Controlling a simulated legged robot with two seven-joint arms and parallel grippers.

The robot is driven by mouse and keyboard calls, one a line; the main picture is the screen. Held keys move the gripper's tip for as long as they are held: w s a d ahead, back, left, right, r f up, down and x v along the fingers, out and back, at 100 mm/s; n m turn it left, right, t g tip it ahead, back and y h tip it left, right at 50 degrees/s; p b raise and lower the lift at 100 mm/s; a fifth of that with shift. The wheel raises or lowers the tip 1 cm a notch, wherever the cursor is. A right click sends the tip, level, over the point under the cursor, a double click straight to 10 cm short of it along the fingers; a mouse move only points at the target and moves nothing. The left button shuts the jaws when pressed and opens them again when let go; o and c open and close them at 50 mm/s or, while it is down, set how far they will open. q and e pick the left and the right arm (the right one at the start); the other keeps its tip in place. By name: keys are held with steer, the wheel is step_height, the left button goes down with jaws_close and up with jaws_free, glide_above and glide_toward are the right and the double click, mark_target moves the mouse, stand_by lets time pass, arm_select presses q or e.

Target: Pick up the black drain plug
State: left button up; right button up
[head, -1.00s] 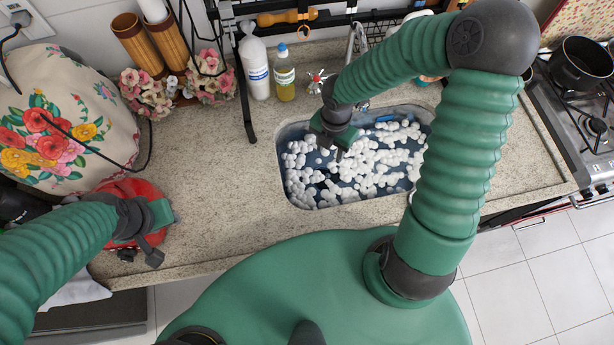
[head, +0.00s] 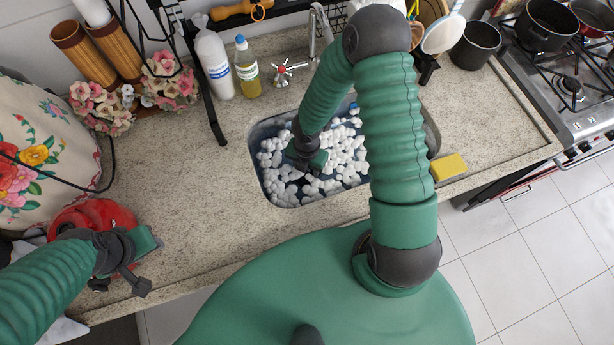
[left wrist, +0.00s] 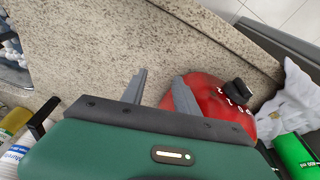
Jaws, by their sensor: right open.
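The sink basin (head: 285,203) holds clumps of white foam over dark blue water or basin. I cannot make out the black drain plug; the foam and my right arm may hide it. My right gripper (head: 308,164) is inside the sink, pointing down among the foam, with its jaws open. Nothing shows held in it. My left gripper (head: 150,265) is over the left part of the counter, beside a red rounded object. In the left wrist view my left gripper (left wrist: 162,90) has its two fingers apart and empty.
The red object (head: 92,215) is close to my left gripper. A yellow sponge (head: 449,167) lies right of the sink. The faucet (head: 318,35), a yellow bottle (head: 247,72) and a white bottle (head: 214,65) stand behind it. Counter between left gripper and sink is clear.

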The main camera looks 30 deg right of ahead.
jaws_close()
stand_by(0.5)
